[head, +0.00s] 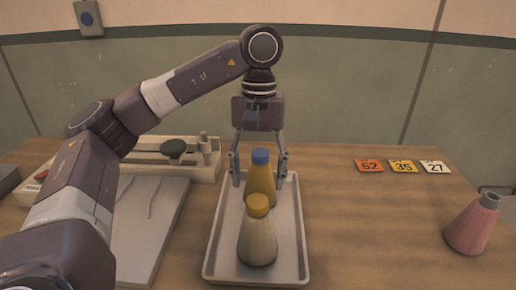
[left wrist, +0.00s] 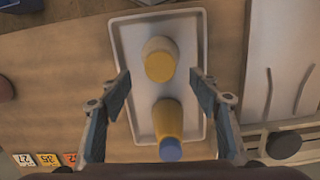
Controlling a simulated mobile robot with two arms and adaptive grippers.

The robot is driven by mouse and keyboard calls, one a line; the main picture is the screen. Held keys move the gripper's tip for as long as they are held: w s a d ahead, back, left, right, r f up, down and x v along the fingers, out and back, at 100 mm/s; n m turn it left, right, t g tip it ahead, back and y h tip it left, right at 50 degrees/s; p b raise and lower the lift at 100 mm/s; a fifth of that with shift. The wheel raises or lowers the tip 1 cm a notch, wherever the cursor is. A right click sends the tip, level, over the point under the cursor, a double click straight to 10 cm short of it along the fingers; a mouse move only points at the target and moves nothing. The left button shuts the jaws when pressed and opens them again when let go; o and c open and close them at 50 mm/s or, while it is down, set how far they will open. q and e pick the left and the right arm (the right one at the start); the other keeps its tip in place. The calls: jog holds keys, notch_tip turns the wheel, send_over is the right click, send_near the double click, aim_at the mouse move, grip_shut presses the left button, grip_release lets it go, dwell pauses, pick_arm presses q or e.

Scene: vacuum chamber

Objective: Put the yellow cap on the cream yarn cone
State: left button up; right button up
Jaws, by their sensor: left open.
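The cream yarn cone (head: 257,243) stands upright at the near end of the metal tray, with the yellow cap (head: 258,205) on its top. In the left wrist view the cap (left wrist: 159,66) covers the middle of the cream cone (left wrist: 158,43). My left gripper (head: 259,172) is open and points down over the tray's far half. Its fingers are apart on either side of a yellow cone (head: 262,184) with a blue cap (head: 260,157), not visibly touching it. My right gripper does not show.
The tray (head: 214,258) lies on a wooden table (head: 350,230). Number tags (head: 402,166) lie at the back right, and a pink cone (head: 470,228) stands at right. Table between tray and pink cone is clear.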

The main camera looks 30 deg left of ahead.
pick_arm(q)
notch_tip(320, 180, up, 7)
jog(key=shift+w+a, duration=0.2)
jog(key=shift+w, duration=0.2)
jog(key=shift+f, duration=0.1)
dwell(0.5)
